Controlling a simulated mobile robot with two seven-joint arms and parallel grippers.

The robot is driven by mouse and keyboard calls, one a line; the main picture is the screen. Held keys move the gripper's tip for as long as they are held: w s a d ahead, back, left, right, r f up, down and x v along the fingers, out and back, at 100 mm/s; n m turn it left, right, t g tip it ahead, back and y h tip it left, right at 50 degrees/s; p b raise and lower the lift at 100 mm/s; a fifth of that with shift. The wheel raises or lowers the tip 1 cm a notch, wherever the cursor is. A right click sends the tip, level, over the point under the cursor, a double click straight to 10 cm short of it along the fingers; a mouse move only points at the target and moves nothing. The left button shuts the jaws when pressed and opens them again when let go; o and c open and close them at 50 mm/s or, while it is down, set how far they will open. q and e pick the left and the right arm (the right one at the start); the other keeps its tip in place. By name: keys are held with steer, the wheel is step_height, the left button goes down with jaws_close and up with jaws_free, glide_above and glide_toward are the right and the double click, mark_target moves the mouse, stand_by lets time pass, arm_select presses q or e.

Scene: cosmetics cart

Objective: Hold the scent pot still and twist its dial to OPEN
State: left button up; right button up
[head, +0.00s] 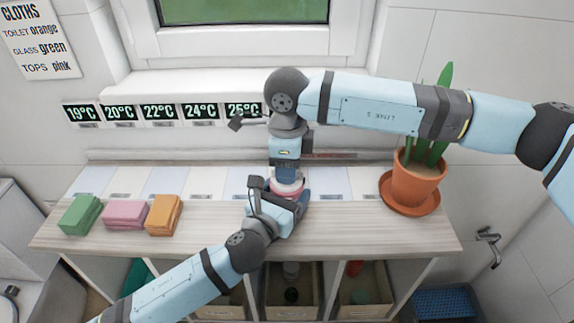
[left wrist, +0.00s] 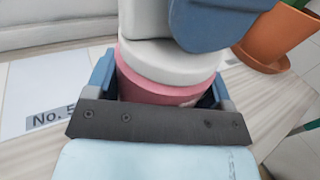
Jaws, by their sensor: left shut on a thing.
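The scent pot, a round pink pot with a white upper part, stands on the wooden counter; in the left wrist view its pink side (left wrist: 160,92) and white rim (left wrist: 172,62) show. In the head view only a small part of the pot (head: 287,187) shows between my arms. My left gripper (head: 291,204) is shut on the pot's body, with a blue finger on each side. My right gripper (head: 286,174) points straight down over the pot's top. One of its blue fingers (left wrist: 215,22) is beside a white piece on top. The dial's marking and the right finger gap are hidden.
Green (head: 80,214), pink (head: 125,213) and orange (head: 163,214) cloth stacks lie on the counter (head: 340,232) at left. A potted plant (head: 414,182) stands at right. Temperature displays (head: 160,112) line the wall behind. Bins (head: 365,290) sit below.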

stand_by(0.3)
step_height(320, 180, up, 12)
steer(key=shift+f, duration=0.1)
stand_by(0.3)
arm_select(q)
steer(key=o, duration=1.1)
